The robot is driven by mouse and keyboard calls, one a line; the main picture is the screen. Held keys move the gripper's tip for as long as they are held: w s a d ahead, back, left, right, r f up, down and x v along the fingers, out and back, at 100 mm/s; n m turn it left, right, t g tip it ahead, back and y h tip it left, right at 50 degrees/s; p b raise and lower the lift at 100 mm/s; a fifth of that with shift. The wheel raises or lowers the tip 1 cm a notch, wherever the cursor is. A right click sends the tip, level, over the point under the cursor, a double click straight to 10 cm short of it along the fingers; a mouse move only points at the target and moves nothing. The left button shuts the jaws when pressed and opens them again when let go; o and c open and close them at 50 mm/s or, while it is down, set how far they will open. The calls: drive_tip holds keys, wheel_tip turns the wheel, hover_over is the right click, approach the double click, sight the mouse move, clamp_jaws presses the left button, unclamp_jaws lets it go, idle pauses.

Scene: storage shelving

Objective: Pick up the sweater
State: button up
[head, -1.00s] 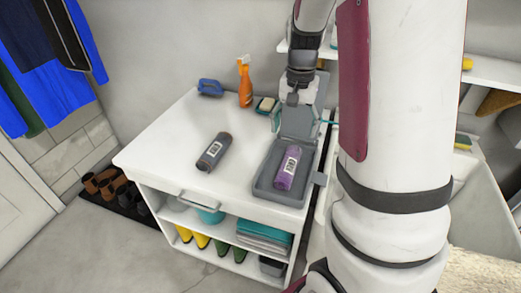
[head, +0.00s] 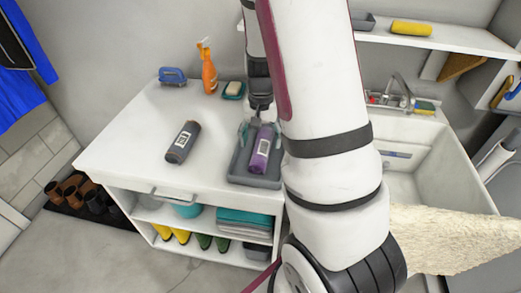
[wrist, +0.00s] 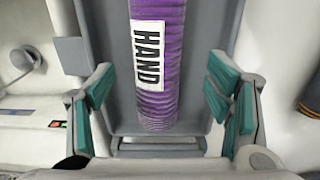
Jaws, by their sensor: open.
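A purple, ribbed fabric roll (head: 261,152) with a white label lies in a grey tray (head: 240,176) on the white cabinet top; it may be a rolled sweater. In the wrist view, the purple roll (wrist: 158,92) carries a label reading "HAND". My gripper (head: 259,132) is open above the far end of the roll. In the wrist view its teal-padded fingers (wrist: 163,100) stand on either side of the roll's near end, with gaps on both sides. A second, dark grey roll (head: 182,142) with a label lies on the cabinet top, left of the tray. My arm hides part of the tray's right side.
An orange spray bottle (head: 208,68), a blue brush (head: 172,76) and a soap dish (head: 232,90) stand at the back of the cabinet top. A sink (head: 405,158) with a tap is to the right.

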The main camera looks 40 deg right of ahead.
wheel_tip(320, 180, down, 2)
drive_tip(key=shift+f, duration=0.1)
drive_tip(key=c, duration=1.6)
drive_tip(key=shift+r, duration=0.65)
drive_tip(key=r, duration=0.1)
drive_tip(key=s+r, duration=0.1)
drive_tip(key=shift+r+p, duration=0.3)
drive_tip(key=s, duration=0.5)
drive_tip(key=s+a+r, duration=0.1)
drive_tip(key=s, duration=0.4)
drive_tip(key=s+a, duration=0.1)
drive_tip(key=s, duration=0.4)
drive_tip(key=shift+r+p, duration=0.15)
drive_tip(key=shift+p, duration=0.2)
